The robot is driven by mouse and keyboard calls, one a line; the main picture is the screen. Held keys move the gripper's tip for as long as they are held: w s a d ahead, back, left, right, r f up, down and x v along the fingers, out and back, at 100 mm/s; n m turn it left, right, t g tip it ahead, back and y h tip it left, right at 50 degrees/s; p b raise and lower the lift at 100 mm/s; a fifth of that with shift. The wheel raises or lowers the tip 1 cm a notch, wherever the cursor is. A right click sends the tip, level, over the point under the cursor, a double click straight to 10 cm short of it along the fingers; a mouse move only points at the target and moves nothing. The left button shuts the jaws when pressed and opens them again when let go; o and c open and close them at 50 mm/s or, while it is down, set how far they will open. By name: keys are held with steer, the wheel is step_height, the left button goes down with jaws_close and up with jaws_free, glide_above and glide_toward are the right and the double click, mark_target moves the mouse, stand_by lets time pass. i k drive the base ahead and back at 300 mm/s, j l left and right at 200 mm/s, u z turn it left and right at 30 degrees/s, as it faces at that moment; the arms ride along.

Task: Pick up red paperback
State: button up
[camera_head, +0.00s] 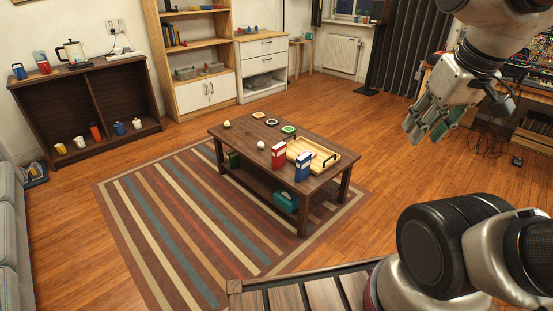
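A red paperback (279,155) stands upright on the dark wooden coffee table (240,134), near its front edge. A blue book (303,166) stands upright to its right. My gripper (433,128) is raised at the upper right, well apart from the table and the red paperback. Green patches show at its fingers. The view is too small to tell whether the fingers are apart or closed.
A wooden tray (325,156) lies behind the books. Small round items and coasters lie on the tabletop. A teal box (285,200) sits on the lower shelf. A striped rug (180,220) lies under the table. Bare floor (385,185) lies to its right.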

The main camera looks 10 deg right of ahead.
mark_target(279, 151)
steer(key=i+j+z, duration=0.15)
steer(key=i+j, duration=0.2)
steer(key=i+j+z, duration=0.1)
steer(key=i+j, duration=0.3)
steer(key=i+j+z, duration=0.15)
steer(key=i+j, duration=0.3)
steer(key=i+j+z, duration=0.1)
steer(key=i+j, duration=0.3)
steer(key=i+j+z, duration=0.15)
steer(key=i+j, duration=0.2)
steer(key=j, duration=0.25)
steer(key=i+j+z, duration=0.1)
steer(key=i+j, duration=0.25)
steer(key=j, duration=0.2)
